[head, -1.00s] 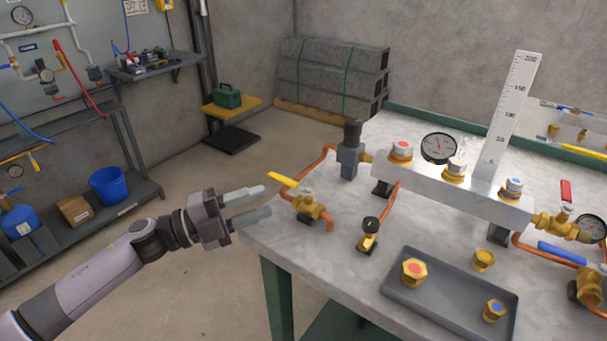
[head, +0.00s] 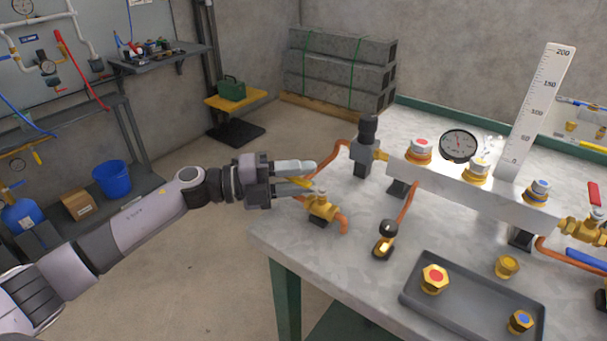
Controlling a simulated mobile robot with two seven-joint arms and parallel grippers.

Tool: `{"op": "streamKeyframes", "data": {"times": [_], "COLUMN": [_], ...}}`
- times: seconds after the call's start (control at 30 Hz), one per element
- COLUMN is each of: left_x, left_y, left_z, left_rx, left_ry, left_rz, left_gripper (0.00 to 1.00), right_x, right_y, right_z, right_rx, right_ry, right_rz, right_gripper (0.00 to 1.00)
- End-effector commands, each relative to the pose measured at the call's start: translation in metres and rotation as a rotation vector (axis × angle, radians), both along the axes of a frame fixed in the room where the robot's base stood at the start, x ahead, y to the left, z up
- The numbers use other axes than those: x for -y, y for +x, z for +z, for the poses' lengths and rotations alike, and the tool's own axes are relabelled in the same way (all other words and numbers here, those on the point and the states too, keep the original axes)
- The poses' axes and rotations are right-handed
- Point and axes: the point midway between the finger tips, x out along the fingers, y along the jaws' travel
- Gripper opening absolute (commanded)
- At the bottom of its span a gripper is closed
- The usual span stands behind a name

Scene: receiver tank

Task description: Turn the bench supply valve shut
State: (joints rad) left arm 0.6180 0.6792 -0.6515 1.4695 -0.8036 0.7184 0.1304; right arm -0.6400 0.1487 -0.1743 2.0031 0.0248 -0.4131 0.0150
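The bench supply valve is a brass valve (head: 321,206) with a yellow lever handle (head: 300,183), at the left end of the bench on a copper pipe. Its handle points up and left from the body, out toward the bench's left edge. My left gripper (head: 310,178) reaches in from the left at the handle. Its two grey fingers are apart, one above and one below the yellow handle, and partly hide it. I cannot tell whether either finger touches the handle. My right gripper is not in view.
The metal-topped bench (head: 345,263) carries a block manifold (head: 440,188), a round gauge (head: 458,146), an upright white scale (head: 536,110) and a grey tray (head: 470,317) with brass fittings. A small brass fitting with a black knob (head: 385,240) stands right of the valve.

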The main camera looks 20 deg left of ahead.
Motion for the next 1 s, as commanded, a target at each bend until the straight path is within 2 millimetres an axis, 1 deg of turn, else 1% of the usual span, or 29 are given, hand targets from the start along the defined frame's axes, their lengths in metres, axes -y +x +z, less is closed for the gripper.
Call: {"op": "streamKeyframes", "data": {"times": [0.1, 0.33, 0.37, 0.4, 0.47, 0.77, 1.0], "left_x": [0.0054, 0.0062, 0.0062, 0.0062, 0.0062, 0.0061, 0.0064], "left_y": [0.0028, 0.0030, 0.0030, 0.0030, 0.0029, 0.0028, 0.0043], "left_z": [0.0002, -0.0002, -0.0002, -0.0002, -0.0002, -0.0001, 0.0005], "left_rx": [0.001, 0.000, 0.000, 0.000, 0.001, 0.000, 0.000], "left_ry": [0.000, 0.001, 0.001, 0.001, 0.000, 0.000, 0.001], "left_rz": [0.000, 0.000, 0.000, 0.000, 0.000, 0.002, 0.019], "left_gripper": [0.34, 0.34, 0.31, 0.18, 0.00, 0.00, 0.00], "right_x": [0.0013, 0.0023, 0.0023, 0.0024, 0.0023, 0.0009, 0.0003], "right_y": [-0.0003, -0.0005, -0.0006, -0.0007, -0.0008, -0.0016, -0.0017], "right_z": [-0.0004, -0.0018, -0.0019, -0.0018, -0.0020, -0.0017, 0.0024], "right_rx": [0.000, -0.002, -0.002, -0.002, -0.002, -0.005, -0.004], "right_ry": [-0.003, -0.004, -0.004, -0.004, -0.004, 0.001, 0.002], "right_rz": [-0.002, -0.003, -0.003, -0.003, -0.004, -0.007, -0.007], "right_gripper": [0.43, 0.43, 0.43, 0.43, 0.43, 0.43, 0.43]}}
